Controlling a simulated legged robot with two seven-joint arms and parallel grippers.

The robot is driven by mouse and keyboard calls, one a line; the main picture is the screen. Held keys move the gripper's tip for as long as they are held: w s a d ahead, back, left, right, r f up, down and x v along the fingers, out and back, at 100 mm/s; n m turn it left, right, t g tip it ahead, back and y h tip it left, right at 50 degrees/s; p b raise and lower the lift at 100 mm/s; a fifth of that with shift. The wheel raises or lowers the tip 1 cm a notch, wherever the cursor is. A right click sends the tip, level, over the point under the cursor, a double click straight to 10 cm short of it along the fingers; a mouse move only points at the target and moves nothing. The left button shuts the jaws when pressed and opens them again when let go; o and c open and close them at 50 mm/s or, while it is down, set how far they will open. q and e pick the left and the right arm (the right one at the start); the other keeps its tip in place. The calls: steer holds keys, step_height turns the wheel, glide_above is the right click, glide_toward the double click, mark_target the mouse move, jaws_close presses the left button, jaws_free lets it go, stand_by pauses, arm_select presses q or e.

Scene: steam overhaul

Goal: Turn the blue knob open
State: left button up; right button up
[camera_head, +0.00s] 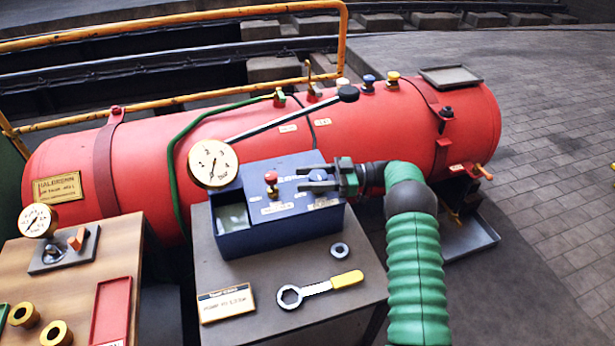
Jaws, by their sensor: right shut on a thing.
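My right gripper (318,179) comes in from the right on its green arm. Its fingers point left over the top of a blue box (285,235) on the grey stand. They are shut around a small dark blue knob (317,175) on the box top, mostly hidden by the fingers; how far it is turned cannot be told. A red knob (271,180) stands upright left of the fingertips, apart from them. Another blue knob (369,81) stands on top of the red boiler, between a white and a yellow one. My left gripper is not in view.
A long black-knobbed lever (290,117) and a round gauge (213,163) rise behind the box. A ring spanner (318,289), a nut (340,250) and a sign plate (226,303) lie on the stand's front. A wooden bench (75,270) with another gauge is at left.

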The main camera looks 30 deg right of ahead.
steer(key=shift+n+g, duration=0.4)
steer(key=shift+g, duration=0.1)
steer(key=o, duration=1.4)
